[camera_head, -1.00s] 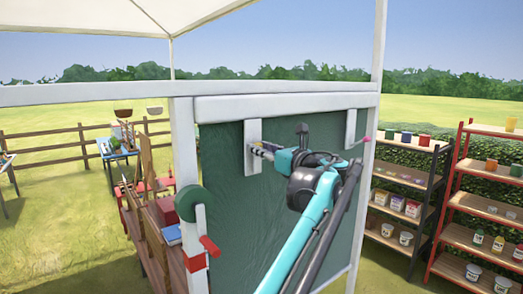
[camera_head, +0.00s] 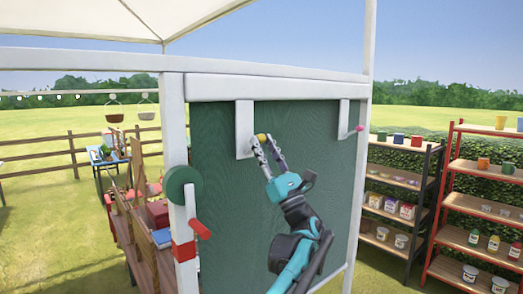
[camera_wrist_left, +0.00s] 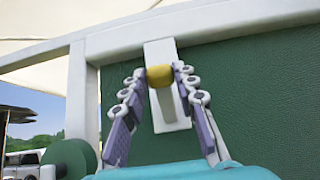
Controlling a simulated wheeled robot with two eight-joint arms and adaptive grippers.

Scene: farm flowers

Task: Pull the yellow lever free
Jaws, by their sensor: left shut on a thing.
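The yellow lever (camera_head: 262,138) shows as a small yellow end in front of a white upright plate (camera_head: 243,130) on the green panel. In the left wrist view the yellow piece (camera_wrist_left: 160,76) sits between the fingertips, in front of the white plate (camera_wrist_left: 171,112). My left gripper (camera_head: 266,146) is shut on the yellow lever, with a finger on either side of it. Its fingertips (camera_wrist_left: 159,74) also show in the left wrist view. The rest of the lever is hidden behind the fingers. My right gripper is in neither view.
A pink-tipped lever (camera_head: 359,128) sticks out by a second white plate (camera_head: 344,118) at right. Shelves (camera_head: 400,195) stand at right. The panel's (camera_head: 220,240) lower left is clear.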

